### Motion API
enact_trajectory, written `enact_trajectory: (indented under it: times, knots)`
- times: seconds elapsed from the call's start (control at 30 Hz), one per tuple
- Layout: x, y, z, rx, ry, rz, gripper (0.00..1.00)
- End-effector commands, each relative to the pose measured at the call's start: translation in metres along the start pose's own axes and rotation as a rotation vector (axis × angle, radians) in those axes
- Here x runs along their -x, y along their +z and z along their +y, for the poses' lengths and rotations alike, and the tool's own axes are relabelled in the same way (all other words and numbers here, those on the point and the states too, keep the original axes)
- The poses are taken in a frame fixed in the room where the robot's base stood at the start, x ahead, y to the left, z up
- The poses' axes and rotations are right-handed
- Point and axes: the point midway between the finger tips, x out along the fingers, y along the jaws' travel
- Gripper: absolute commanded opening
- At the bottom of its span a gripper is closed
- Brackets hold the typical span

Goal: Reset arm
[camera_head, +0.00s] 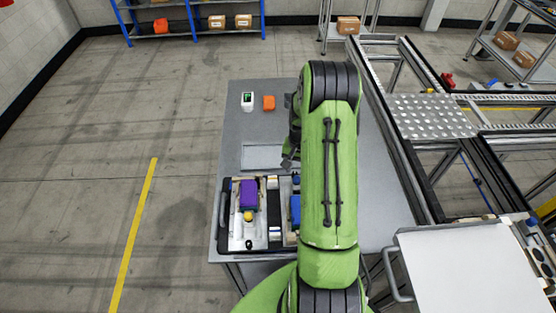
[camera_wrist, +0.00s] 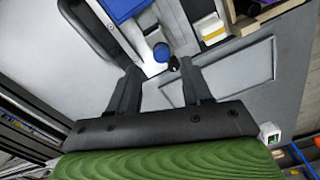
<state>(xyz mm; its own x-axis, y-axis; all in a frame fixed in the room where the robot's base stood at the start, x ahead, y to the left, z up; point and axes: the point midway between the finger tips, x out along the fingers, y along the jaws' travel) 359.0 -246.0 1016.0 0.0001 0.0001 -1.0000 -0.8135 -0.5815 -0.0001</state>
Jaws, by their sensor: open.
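My green arm reaches out over the grey table (camera_head: 355,215) from its front side. My gripper (camera_head: 289,158) is partly hidden by the arm in the head view. The wrist view shows its two dark fingers apart, with nothing held between them (camera_wrist: 160,75). The fingers point towards a fixture with a blue block (camera_wrist: 122,8) and a round blue knob (camera_wrist: 161,52). In the head view, a pallet fixture (camera_head: 234,236) holds a purple block (camera_head: 249,194) and a yellow knob (camera_head: 248,216). Beside it, the blue block (camera_head: 295,208) is partly hidden by my arm.
A white device (camera_head: 247,101) and an orange block (camera_head: 268,103) stand at the table's far side. A rectangular outline (camera_head: 262,157) lies on the tabletop behind the fixtures. A white cart top (camera_head: 455,268) is at front right. Open floor lies left.

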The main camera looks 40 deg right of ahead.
Motion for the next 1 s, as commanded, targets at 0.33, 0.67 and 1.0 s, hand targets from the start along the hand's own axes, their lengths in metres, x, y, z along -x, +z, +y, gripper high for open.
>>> enact_trajectory:
  times: [0.33, 0.67, 1.0]
  knots:
    - [0.036, 0.009, -0.018, 0.075, -0.008, 0.044, 0.49]
    - [0.191, 0.14, -0.059, 0.494, -0.076, 0.252, 0.49]
    - [0.228, 0.285, -0.011, 0.872, -0.208, 0.429, 0.49]
